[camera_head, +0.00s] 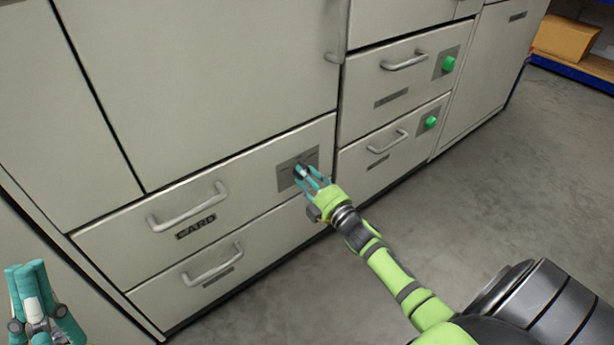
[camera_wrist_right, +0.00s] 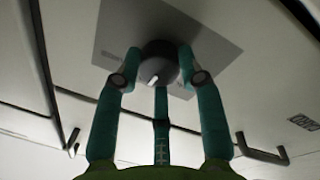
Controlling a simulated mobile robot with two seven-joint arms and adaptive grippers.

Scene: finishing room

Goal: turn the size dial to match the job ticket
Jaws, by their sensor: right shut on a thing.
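The size dial (camera_wrist_right: 157,64) is a dark round knob with a white pointer mark, set on a grey plate (camera_wrist_right: 112,38) in the right wrist view. In the head view the plate (camera_head: 284,178) is on the upper left drawer front, and the dial is mostly hidden by my fingers. My right gripper (camera_head: 304,174) is shut on the dial; its teal fingers sit around the knob in the wrist view (camera_wrist_right: 158,72). My left gripper (camera_head: 34,290) is at the lower left, away from the cabinet, its fingers close together. No job ticket can be made out.
The drawer with the dial has a handle (camera_head: 188,208) and a dark label (camera_head: 196,228). Another drawer handle (camera_head: 213,264) is below. Two green knobs (camera_head: 448,63) (camera_head: 430,122) are on drawers to the right. The grey floor (camera_head: 480,200) is clear; a cardboard box (camera_head: 565,38) is far right.

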